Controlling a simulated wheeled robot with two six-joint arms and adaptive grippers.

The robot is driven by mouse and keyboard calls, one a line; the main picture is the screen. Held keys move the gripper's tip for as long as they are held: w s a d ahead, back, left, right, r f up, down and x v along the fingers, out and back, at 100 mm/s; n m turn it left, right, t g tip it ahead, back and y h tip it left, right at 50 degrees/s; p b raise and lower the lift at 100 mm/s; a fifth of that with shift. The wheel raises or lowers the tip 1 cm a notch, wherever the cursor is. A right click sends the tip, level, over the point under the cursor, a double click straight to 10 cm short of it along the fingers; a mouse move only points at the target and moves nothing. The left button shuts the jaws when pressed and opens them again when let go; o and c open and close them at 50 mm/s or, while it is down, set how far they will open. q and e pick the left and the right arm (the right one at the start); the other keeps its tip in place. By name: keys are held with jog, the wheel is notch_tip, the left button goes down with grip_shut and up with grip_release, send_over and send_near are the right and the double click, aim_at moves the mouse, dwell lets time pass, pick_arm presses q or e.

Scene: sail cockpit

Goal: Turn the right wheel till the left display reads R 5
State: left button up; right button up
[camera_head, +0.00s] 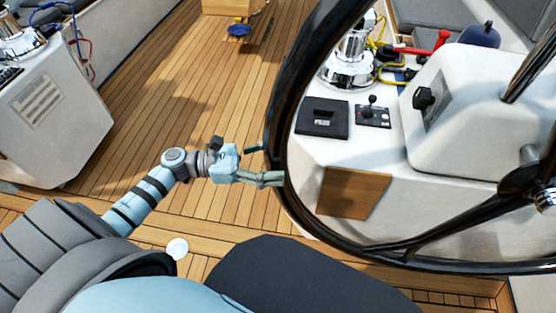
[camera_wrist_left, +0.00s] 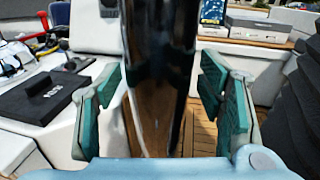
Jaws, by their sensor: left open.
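The right wheel (camera_head: 289,85) is a large black glossy rim with dark spokes, filling the right side of the head view. My left gripper (camera_head: 268,167) is at the rim's left edge. In the left wrist view the rim (camera_wrist_left: 160,60) stands upright between the open teal-padded fingers of my left gripper (camera_wrist_left: 162,105), with a gap showing on both sides. The fingers are beside the rim and do not close on it. The left display and its reading cannot be made out in either view. My right gripper is not in view.
A white console (camera_head: 385,160) behind the rim carries a black box (camera_head: 322,117), a small joystick panel (camera_head: 373,116), a chrome winch (camera_head: 350,65) and a red-handled tool (camera_head: 425,47). Another white console (camera_head: 45,115) stands at left. The teak deck (camera_head: 165,75) between them is mostly clear.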

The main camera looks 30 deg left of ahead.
pick_arm(q)
jog(key=shift+w+d, duration=0.25)
jog(key=shift+d, duration=0.2)
